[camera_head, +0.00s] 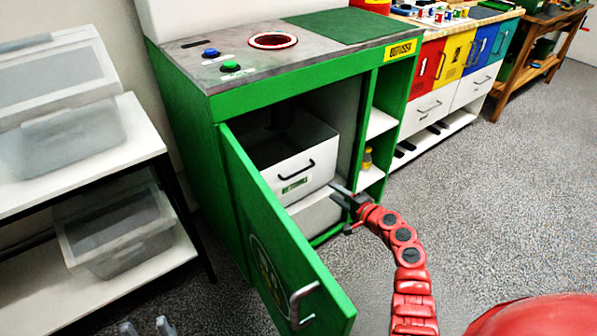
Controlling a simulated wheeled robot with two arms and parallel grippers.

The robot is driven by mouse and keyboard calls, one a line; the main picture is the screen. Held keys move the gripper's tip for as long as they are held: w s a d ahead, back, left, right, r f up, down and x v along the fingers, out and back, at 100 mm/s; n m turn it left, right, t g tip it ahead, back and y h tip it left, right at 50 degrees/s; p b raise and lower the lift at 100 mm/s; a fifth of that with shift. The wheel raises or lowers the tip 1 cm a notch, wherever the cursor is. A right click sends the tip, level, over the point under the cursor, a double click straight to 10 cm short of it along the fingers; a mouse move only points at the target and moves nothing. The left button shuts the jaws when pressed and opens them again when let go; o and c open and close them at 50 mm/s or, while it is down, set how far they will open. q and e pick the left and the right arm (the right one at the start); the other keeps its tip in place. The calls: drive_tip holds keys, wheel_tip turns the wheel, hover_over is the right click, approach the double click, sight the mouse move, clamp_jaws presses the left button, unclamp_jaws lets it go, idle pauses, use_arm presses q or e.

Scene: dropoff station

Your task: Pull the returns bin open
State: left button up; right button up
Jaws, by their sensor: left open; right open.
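The returns bin (318,158) is a white open-topped box with a black bar handle (297,170) and a small green label on its front. It sits inside the green cabinet (203,150), behind the cabinet's open door (262,215). How far out it sits is hard to tell. My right gripper (341,208) is open and empty, just right of and below the bin's front, apart from the handle. My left gripper (146,327) shows only as two grey fingertips at the bottom edge, apart and empty, left of the door.
The green door swings out toward me, with a grey handle (302,304) at its lower edge. A white shelf rack (75,172) with clear bins stands at left. Colored cabinets (455,62) stand at the back right. The grey floor (500,190) at right is clear.

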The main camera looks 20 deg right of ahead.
drive_tip(key=b, duration=0.4)
approach(304, 173)
wheel_tip(304, 173, up, 4)
drive_tip(key=s+a, duration=0.2)
drive_tip(key=a, duration=0.1)
drive_tip(key=b+x, duration=0.6)
drive_tip(key=shift+w+a+r, duration=0.1)
drive_tip(key=shift+w+r, duration=0.05)
drive_tip(key=shift+r, duration=0.15)
drive_tip(key=shift+c, duration=0.2)
clamp_jaws()
